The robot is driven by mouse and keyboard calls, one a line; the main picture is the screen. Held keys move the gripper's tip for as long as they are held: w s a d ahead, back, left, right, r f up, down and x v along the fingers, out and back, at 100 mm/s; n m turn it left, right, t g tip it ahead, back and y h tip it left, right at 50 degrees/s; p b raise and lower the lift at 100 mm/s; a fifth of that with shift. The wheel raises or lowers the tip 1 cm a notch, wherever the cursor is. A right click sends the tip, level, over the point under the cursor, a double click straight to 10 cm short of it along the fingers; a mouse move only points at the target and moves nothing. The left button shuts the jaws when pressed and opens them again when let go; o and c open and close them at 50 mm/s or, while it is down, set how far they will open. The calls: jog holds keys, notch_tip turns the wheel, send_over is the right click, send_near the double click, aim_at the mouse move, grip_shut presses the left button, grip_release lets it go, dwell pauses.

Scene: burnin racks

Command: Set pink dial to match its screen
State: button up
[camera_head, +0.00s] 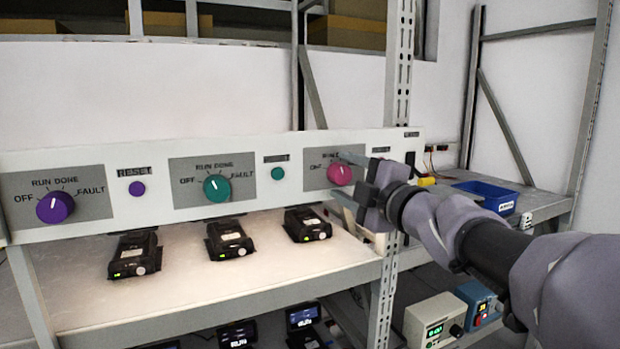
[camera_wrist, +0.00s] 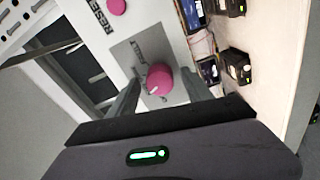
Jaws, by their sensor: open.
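The pink dial (camera_head: 340,174) is on the rightmost grey plate of the white panel. In the wrist view the pink dial (camera_wrist: 160,78) has a white mark that points to the picture's lower left. Which label the mark meets I cannot tell; the plate's lettering is partly covered. My gripper (camera_head: 343,177) is open at the dial, one finger on each side of it, also seen in the wrist view (camera_wrist: 160,88). Contact is not clear.
A purple dial (camera_head: 55,207) and a green dial (camera_head: 217,188) sit left on the same panel. A pink button (camera_wrist: 117,6) is near the pink dial. Black devices (camera_head: 228,238) lie on the shelf below. A blue bin (camera_head: 485,192) stands at right, behind my arm.

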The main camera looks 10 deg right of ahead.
jog(key=r+b+v, duration=0.1)
jog(key=b+v, duration=0.1)
jog(key=v, duration=1.5)
jog(key=shift+s+f, duration=0.2)
jog(key=shift+f, duration=0.3)
jog(key=shift+d, duration=0.1)
jog(key=s+d+f+m+g+h+b, duration=0.2)
jog(key=f+m+h+b, duration=0.3)
jog(key=f+m+b, duration=0.95)
jog(key=s+d+f+m+g+h+b, duration=0.2)
jog(key=f+m+h+b, duration=0.55)
jog(key=f, duration=1.35)
jog(key=s+a+f+g+y+b, duration=0.2)
jog(key=s+a+f+b, duration=0.1)
jog(key=f, duration=0.6)
jog(key=s+a+f+m+g+y+b, duration=0.1)
jog(key=s+a+f+g+y+b, duration=0.2)
jog(key=f, duration=0.6)
jog(key=s+a+f+m+g+y+b, duration=0.1)
jog(key=s+a+f+g+y+b, duration=0.1)
jog(key=s+a+f+b, duration=0.3)
jog(key=s+a+f+y, duration=0.1)
jog(key=s+a+f, duration=0.1)
jog(key=a+f, duration=0.1)
jog(key=shift+f+g, duration=0.3)
jog(key=shift+f, duration=0.1)
jog(key=shift+s+a, duration=0.1)
